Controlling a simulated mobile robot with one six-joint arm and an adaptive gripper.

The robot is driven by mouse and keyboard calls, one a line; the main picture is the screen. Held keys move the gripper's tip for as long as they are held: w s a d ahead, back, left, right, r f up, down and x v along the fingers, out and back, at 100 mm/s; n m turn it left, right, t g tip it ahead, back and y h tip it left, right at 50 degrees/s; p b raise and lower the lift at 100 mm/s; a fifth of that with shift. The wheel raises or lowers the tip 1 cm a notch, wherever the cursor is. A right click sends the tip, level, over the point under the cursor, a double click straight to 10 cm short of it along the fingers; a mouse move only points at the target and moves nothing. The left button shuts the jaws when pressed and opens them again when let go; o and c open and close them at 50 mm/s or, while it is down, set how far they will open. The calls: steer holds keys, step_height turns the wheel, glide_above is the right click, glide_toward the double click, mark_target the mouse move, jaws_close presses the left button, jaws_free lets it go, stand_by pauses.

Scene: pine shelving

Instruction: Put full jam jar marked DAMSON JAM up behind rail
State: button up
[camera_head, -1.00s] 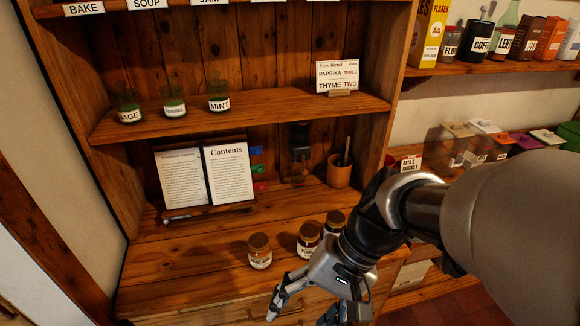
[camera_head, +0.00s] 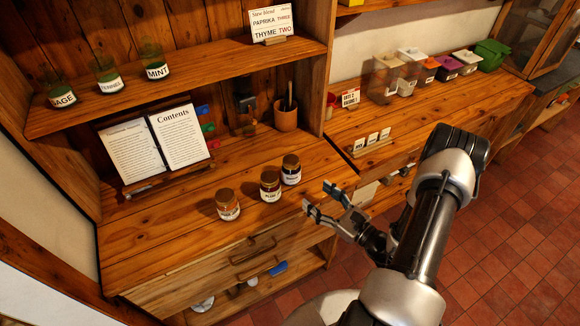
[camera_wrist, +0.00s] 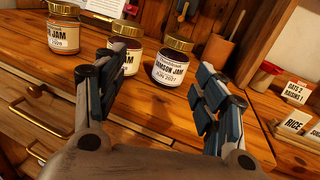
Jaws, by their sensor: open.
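The DAMSON JAM jar (camera_wrist: 171,62) stands upright on the counter, dark with a gold lid and a white label. In the head view it is the rightmost of three jars (camera_head: 291,169). My gripper (camera_head: 318,197) is open and empty, apart from the jar, at the counter's front edge. In the wrist view the jar shows beyond and between the open fingers (camera_wrist: 162,88). A second jar (camera_wrist: 124,45), dark, is partly hidden by the left finger. A third jar (camera_wrist: 63,28), amber-brown, stands farther left. I cannot identify the rail in these frames.
A cookbook on a stand (camera_head: 153,146) and a terracotta pot (camera_head: 286,118) stand behind the jars. Above is a shelf (camera_head: 215,75) with several small herb jars and a card (camera_head: 271,23). Label blocks (camera_head: 371,141) stand at right. Counter left of the jars is clear.

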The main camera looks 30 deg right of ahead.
mark_target(291, 168)
steer(key=w, duration=0.5)
steer(key=w+a+f+m+h+b, duration=0.1)
steer(key=w, duration=0.4)
steer(key=w+f+h, duration=0.1)
steer(key=w, duration=0.5)
steer(key=shift+a+f+m+b, duration=0.2)
steer(key=shift+f+m+b, duration=0.05)
steer(key=shift+m+b, duration=0.15)
steer(key=shift+c, duration=0.5)
steer(key=c, duration=0.9)
steer(key=shift+r, duration=0.15)
steer(key=shift+c, duration=1.1)
